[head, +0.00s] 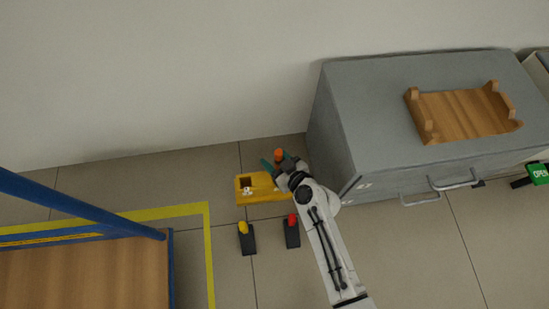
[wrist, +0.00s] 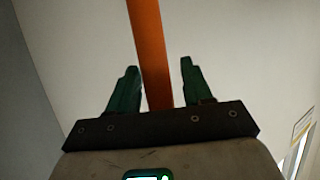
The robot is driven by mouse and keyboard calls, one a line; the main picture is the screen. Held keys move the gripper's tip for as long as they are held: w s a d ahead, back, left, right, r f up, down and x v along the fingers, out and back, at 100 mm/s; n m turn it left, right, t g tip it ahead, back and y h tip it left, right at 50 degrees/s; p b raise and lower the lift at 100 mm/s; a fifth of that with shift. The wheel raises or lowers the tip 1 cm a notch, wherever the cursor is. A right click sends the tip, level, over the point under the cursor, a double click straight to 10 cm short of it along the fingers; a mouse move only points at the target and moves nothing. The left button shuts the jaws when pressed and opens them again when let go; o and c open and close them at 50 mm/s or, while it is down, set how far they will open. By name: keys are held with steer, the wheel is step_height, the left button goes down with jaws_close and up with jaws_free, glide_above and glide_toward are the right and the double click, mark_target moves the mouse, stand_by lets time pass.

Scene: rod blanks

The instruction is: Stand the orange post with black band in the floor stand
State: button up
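The orange post (head: 279,154) shows only as a short orange end at my gripper (head: 277,162). In the wrist view the post (wrist: 150,50) runs between the two green fingers of my gripper (wrist: 160,65). A clear gap shows between the post and the right finger; the left finger is close beside it. The fingers look open around the post. No black band is visible. The yellow floor stand (head: 262,196) is on the floor, just left of and below my gripper, with a dark square opening. My gripper hides its right end and the post's lower part.
Two dark blocks stand in front of the stand, one with a yellow top (head: 244,228), one with a red top (head: 291,219). A grey cabinet (head: 350,110) bearing a wooden tray (head: 460,117) is close on the right.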

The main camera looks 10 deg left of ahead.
steer(key=shift+o, duration=0.3)
steer(key=shift+r, duration=0.15)
steer(key=shift+s+d+r+p, duration=0.1)
steer(key=shift+s+d+p, duration=0.05)
steer(key=shift+p, duration=0.15)
steer(key=p+v, duration=0.2)
steer(key=v, duration=0.9)
steer(key=shift+s+d+p, duration=0.15)
steer(key=shift+d+p, duration=0.1)
steer(key=shift+p, duration=0.15)
steer(key=s+d+r+m+g+h, duration=0.4)
steer(key=s+d, duration=0.5)
steer(key=d, duration=0.3)
steer(key=s+d+r+m+g+h, duration=0.4)
steer(key=s+d, duration=0.5)
steer(key=d, duration=0.3)
steer(key=shift+s+r+m+h, duration=0.25)
steer(key=shift+r+m+h, duration=0.55)
steer(key=shift+h, duration=0.1)
